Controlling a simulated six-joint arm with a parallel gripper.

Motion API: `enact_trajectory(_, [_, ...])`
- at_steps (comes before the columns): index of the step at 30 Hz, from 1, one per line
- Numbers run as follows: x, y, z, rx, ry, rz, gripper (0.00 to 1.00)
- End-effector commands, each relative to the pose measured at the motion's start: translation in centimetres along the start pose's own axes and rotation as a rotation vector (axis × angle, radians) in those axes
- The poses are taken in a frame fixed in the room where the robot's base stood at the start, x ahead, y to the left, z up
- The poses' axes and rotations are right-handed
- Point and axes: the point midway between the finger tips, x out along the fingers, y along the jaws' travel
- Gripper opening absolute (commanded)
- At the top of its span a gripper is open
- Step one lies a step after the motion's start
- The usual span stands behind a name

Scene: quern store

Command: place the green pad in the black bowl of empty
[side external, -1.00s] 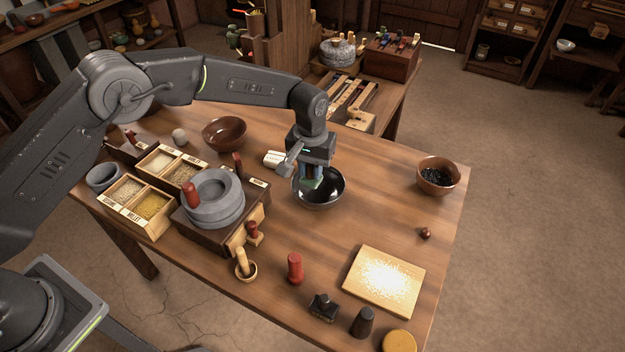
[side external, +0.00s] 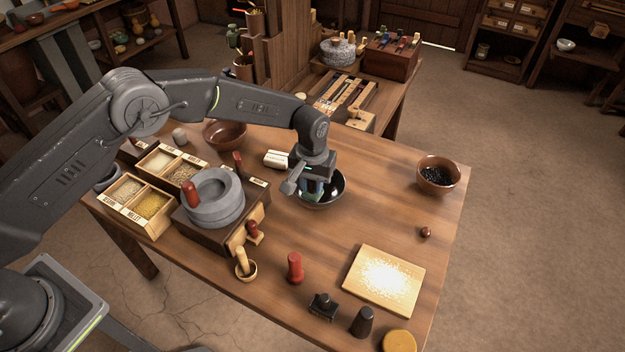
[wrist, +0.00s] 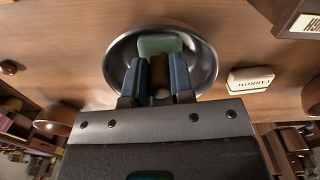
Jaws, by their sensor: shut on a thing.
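The black bowl (side external: 338,190) stands on the wooden table, and its shiny rim also shows in the wrist view (wrist: 207,55). My gripper (side external: 312,192) is low over the bowl's left part, its blue fingertips inside the rim outline. In the wrist view my gripper (wrist: 160,82) is shut with a brown piece between the fingers. The green pad (wrist: 160,45) shows just beyond the fingertips, within the bowl's outline, and seems to be joined to that brown piece. Whether the pad touches the bowl's floor is hard to tell. My fingers hide part of the bowl.
A white labelled block (side external: 276,159) lies left of the bowl. The stone quern (side external: 213,197) on its dark base stands further left, beside grain boxes (side external: 152,206). A brown bowl of dark bits (side external: 438,176) is at the right.

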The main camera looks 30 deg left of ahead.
Motion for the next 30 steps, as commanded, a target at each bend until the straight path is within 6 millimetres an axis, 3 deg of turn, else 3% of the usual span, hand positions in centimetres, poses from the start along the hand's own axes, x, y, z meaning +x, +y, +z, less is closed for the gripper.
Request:
enact_trajectory(1, [0.2, 0.0, 0.0, 0.0, 0.0, 0.0, 0.0])
enact_trajectory(2, [0.2, 0.0, 0.0, 0.0, 0.0, 0.0, 0.23])
enact_trajectory(10, [0.1, 0.0, 0.0, 0.0, 0.001, 0.0, 0.48])
enact_trajectory(20, [-0.6, 0.0, -0.1, 0.0, 0.003, 0.001, 0.48])
enact_trajectory(23, [-1.9, 0.0, -0.1, 0.0, 0.003, 0.002, 0.48])
enact_trajectory(30, [-7.1, 0.1, -0.1, 0.0, 0.005, 0.003, 0.48])
